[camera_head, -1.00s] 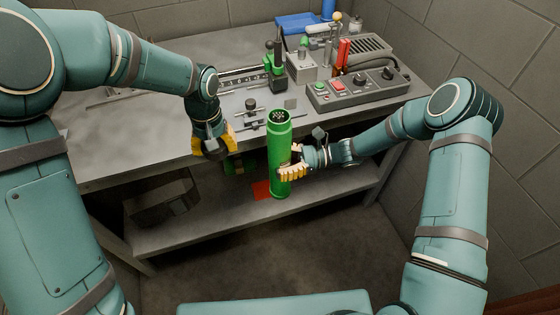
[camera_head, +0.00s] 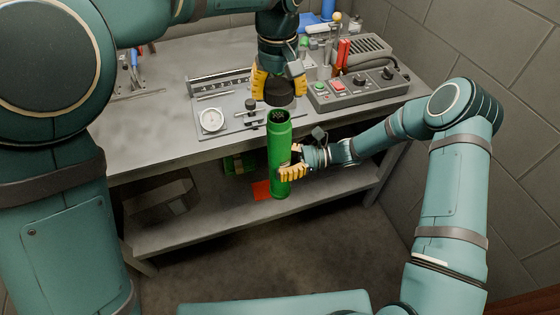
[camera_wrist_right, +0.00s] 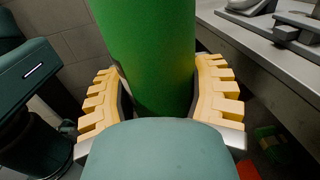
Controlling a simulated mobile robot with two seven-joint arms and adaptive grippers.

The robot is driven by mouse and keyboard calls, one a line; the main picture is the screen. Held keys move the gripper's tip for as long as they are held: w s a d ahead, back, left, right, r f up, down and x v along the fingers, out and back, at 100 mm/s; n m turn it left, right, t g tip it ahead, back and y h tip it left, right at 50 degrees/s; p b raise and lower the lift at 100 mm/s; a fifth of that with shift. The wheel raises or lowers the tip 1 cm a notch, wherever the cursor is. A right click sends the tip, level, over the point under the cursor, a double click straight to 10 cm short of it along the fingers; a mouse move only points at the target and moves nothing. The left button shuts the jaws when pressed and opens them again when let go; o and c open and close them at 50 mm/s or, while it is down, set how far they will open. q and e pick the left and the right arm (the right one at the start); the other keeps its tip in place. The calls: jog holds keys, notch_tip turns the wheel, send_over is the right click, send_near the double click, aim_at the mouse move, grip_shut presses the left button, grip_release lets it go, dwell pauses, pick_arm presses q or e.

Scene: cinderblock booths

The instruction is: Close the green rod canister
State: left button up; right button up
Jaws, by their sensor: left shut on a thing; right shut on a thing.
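The green rod canister (camera_head: 279,160) stands upright in the air before the bench front. Its top is open and shows rod ends inside. My right gripper (camera_head: 291,172) is shut on its side; in the right wrist view (camera_wrist_right: 158,105) yellow fingers press both sides of the green body (camera_wrist_right: 150,45). My left gripper (camera_head: 278,85) points down above the canister, shut on a dark round cap (camera_head: 279,97). The cap is just above and slightly behind the canister mouth in the picture, with a small gap visible. The cap's underside is hidden.
The grey bench (camera_head: 160,125) bears a dial gauge (camera_head: 212,120), a control box with buttons (camera_head: 358,88) and a red-handled tool (camera_head: 343,54). A lower shelf (camera_head: 215,215) holds a red sheet (camera_head: 262,190). Block walls close in at right.

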aim_at(279, 115)
pick_arm(q)
jog(key=shift+f, duration=2.05)
jog(key=shift+s, duration=0.1)
jog(key=shift+f, duration=0.85)
jog(key=shift+f, duration=0.55)
